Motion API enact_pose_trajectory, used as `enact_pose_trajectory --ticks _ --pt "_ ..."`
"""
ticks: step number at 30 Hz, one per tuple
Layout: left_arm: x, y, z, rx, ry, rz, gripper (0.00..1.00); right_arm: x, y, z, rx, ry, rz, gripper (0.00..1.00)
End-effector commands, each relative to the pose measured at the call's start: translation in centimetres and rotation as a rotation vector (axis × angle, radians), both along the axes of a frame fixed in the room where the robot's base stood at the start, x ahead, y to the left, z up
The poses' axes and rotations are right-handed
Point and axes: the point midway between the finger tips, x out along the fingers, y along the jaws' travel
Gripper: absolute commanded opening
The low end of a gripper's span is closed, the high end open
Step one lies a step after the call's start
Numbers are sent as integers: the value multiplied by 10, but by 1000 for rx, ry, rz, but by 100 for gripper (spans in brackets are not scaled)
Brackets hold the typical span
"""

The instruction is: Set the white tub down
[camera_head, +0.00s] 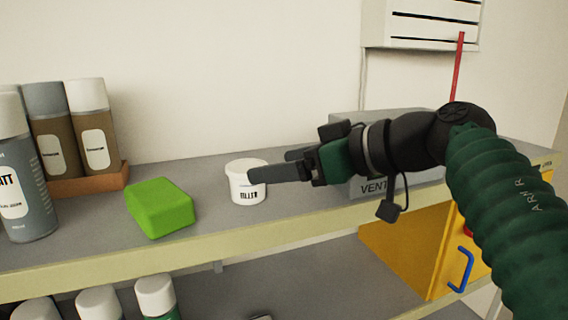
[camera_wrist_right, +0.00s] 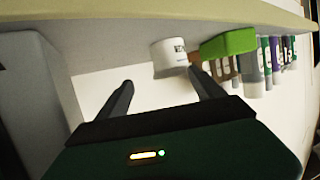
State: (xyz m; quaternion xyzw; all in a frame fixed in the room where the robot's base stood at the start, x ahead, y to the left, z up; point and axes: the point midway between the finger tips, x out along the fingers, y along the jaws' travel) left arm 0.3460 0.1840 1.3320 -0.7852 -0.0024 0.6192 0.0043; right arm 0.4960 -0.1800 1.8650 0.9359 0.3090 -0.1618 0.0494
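The white tub (camera_head: 248,184), with a lid and dark lettering, stands upright on the grey upper shelf (camera_head: 95,238). My right gripper (camera_head: 268,164) reaches in from the right, with its near finger overlapping the tub's right edge in the head view. In the right wrist view, the gripper (camera_wrist_right: 160,80) is open and empty, its two fingers spread well apart. The tub (camera_wrist_right: 170,55) shows just beyond the fingertips there and does not look clamped. That view is upside down, with the shelf at the top. My left gripper is not in view.
A green block (camera_head: 160,207) lies left of the tub. Spray cans (camera_head: 92,125) stand farther left, some in a brown tray (camera_head: 98,182). A grey box (camera_head: 372,186) marked "VENT" is behind my right gripper. Below are a lower shelf with more cans and a yellow cabinet (camera_head: 408,250).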

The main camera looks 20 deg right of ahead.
Motion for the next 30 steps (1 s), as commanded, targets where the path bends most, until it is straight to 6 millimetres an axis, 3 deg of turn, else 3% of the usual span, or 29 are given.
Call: enact_pose_trajectory --ticks 8,16,24,30 --pt "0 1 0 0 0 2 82 2 4 0 -6 1 -12 86" --pt "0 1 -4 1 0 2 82 -5 -7 1 -2 -1 -12 86" --pt "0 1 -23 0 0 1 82 -53 -45 20 -2 -3 -15 86" --pt "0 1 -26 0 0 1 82 -82 -63 36 -3 -1 -14 86"
